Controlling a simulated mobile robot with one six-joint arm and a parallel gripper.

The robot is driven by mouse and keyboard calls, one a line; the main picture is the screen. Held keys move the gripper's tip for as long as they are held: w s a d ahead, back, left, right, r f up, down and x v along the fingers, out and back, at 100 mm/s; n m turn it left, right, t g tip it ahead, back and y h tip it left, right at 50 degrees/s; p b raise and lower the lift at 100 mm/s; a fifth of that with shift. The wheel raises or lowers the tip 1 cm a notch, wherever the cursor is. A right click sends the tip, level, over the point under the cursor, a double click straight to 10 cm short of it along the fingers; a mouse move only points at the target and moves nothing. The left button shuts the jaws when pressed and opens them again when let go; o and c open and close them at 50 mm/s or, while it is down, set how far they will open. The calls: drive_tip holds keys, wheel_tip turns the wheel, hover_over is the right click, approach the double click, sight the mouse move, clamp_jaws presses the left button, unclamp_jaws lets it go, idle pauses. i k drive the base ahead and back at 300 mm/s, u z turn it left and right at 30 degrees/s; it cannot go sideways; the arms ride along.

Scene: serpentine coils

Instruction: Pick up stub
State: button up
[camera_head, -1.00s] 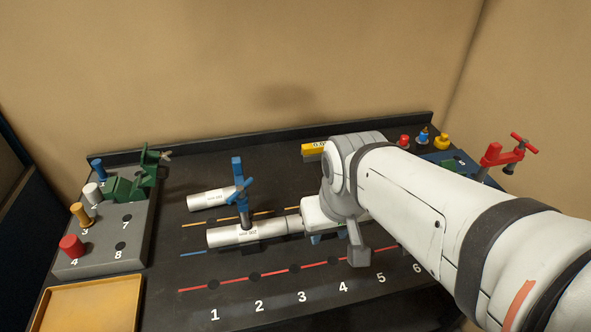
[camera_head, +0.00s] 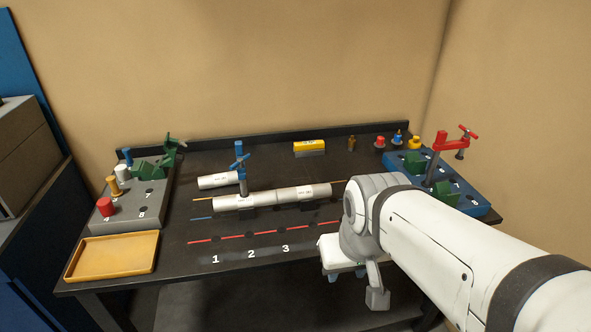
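A short pale grey tube with a small label (camera_head: 218,181) lies on the dark bench at the back left. In front of it, two pale tubes lie end to end in a line: a left tube (camera_head: 258,200) under a blue clamp (camera_head: 240,170), and a labelled right tube (camera_head: 303,194). The labels are too small to read surely, so I cannot tell which tube is the stub. My gripper (camera_head: 344,275) points down at the bench's front edge, right of and nearer than the tubes. The arm partly hides it; I see no tube in it.
A grey block with coloured pegs (camera_head: 128,218) and a yellow tray (camera_head: 110,237) stand left. A blue block (camera_head: 470,207) with a red clamp (camera_head: 455,143) stands right. A yellow block (camera_head: 309,147) and several small coloured parts sit at the back. A red line with numbered holes crosses the front.

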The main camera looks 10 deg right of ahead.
sight(297, 194)
drive_tip(key=z, duration=0.25)
drive_tip(key=i, duration=0.85)
drive_tip(key=k, duration=1.1)
drive_tip(key=u, duration=0.3)
drive_tip(key=i, duration=1)
drive_tip(key=u, duration=0.05)
